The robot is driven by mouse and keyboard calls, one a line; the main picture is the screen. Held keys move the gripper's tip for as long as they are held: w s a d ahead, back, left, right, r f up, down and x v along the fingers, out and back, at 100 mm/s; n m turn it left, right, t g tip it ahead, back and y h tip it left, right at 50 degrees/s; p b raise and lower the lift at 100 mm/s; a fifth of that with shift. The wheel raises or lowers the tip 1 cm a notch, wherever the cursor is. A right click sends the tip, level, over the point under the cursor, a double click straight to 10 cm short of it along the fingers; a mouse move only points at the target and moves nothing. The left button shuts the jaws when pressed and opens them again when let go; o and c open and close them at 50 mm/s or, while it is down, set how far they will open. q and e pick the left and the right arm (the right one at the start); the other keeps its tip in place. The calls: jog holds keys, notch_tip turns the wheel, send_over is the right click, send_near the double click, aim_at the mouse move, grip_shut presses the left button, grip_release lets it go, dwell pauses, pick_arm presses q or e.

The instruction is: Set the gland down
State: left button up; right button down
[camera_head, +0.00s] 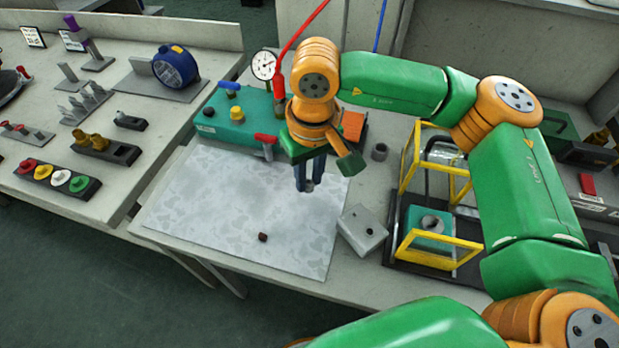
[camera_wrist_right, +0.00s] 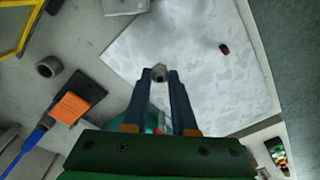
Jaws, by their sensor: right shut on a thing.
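My right gripper (camera_head: 309,180) points down above the right part of the pale mottled mat (camera_head: 230,215). In the right wrist view its two dark fingers (camera_wrist_right: 160,80) are shut on a small grey metal piece with a hole, which I take to be the gland (camera_wrist_right: 159,73). The gland shows at the fingertips in the head view (camera_head: 309,187), partly covered by the fingers. It appears to be held above the mat; the exact gap is hard to tell. My left gripper is not in view.
A small brown piece (camera_head: 263,237) lies on the mat. A grey block with a hole (camera_head: 362,231) stands at its right edge. A teal pump body (camera_head: 235,120) is behind, and a yellow-framed fixture (camera_head: 440,252) is at right. The mat's left part is clear.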

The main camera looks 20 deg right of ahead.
jog(key=f, duration=0.1)
jog(key=w+f+p, duration=0.1)
jog(key=f, duration=0.3)
jog(key=shift+w+d, duration=0.3)
jog(key=shift+d, duration=0.1)
jog(key=shift+f, duration=0.4)
jog(key=c, duration=0.7)
grip_release()
jog(key=shift+r, duration=0.25)
jog(key=r, duration=0.8)
jog(key=r+b, duration=0.1)
jog(key=r, duration=0.3)
jog(key=shift+s+d, duration=0.1)
jog(key=shift+s, duration=0.3)
